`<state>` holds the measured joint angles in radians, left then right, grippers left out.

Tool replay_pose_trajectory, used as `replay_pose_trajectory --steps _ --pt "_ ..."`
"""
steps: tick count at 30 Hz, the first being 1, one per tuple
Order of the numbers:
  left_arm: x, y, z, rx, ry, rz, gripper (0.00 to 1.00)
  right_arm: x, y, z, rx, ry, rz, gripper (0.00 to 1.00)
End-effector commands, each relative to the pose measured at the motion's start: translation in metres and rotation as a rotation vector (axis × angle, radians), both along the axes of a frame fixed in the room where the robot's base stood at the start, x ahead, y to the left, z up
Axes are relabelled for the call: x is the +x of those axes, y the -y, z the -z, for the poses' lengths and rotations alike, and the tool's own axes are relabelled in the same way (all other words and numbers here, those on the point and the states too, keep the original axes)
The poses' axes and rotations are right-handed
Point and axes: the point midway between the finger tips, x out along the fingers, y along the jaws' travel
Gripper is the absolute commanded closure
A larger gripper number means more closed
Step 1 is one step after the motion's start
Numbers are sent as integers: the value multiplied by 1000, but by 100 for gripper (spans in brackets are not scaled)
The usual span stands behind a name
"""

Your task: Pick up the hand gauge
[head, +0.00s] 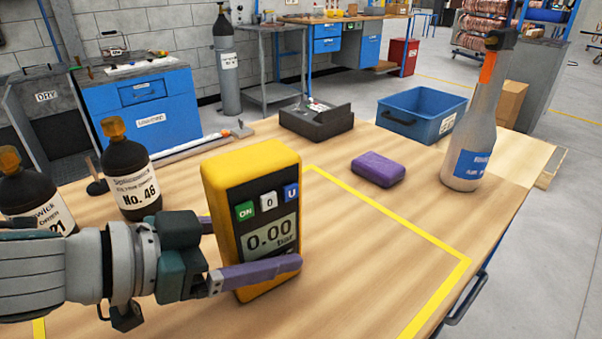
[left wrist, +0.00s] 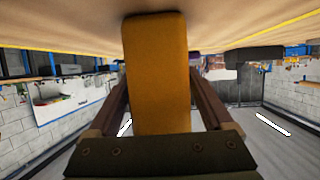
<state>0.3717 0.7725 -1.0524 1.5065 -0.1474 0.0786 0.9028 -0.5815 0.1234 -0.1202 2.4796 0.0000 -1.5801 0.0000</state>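The hand gauge (head: 270,180) is a yellow block with a dark face, a display reading 0.00 bar and several small buttons. It stands upright on the table in the head view, face towards me. My left gripper (head: 252,250) has its fingers on either side of it, low down; one purple finger crosses the front below the display. The other finger is mostly hidden behind the gauge. In the left wrist view the gauge (left wrist: 157,75) is between both fingers; whether they press on it is unclear. My right gripper is not in view.
Dark bottles (head: 131,180) stand at the left, near my left arm. The table right of the gauge is clear inside yellow tape (head: 440,241).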

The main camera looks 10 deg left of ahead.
Motion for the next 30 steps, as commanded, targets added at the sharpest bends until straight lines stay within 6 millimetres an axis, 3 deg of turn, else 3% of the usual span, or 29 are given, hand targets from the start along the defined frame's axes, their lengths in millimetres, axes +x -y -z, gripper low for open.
replay_pose_trajectory --steps 2,21,30 --pt "0 0 0 0 0 0 26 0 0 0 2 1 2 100" --pt "0 0 0 0 0 0 98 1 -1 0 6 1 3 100" --pt "0 0 -1 -3 3 1 100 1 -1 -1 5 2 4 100"
